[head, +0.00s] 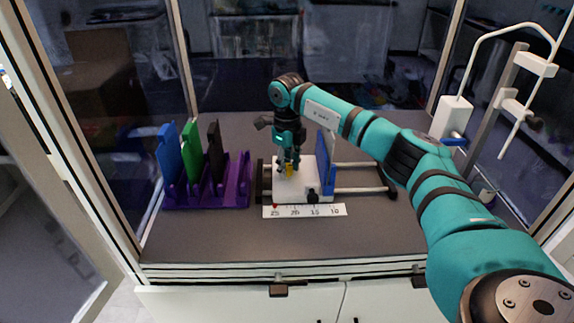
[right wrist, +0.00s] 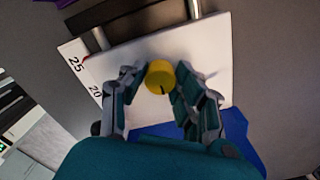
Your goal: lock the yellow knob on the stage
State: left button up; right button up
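The yellow knob (right wrist: 160,75) stands on the white stage (right wrist: 205,48) and shows a dark mark on its side facing the wrist. My right gripper (right wrist: 163,82) is open, pointing down, with one finger on each side of the knob. A small gap seems to lie between each finger and the knob. In the head view the knob (head: 289,170) shows between the fingertips of the right gripper (head: 287,170), partly covered by them. My left gripper is not in view.
The stage sits on rails with a blue plate (head: 326,162) upright at its right. A ruler (head: 304,211) lies in front. A purple rack (head: 236,184) with blue, green and black pieces stands at left. A stand (head: 494,100) is at right. The front counter is clear.

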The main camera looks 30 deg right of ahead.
aim_at(287, 165)
jog(key=o, duration=0.5)
jog(key=shift+c, duration=0.2)
notch_tip(287, 165, up, 12)
dwell(0.7)
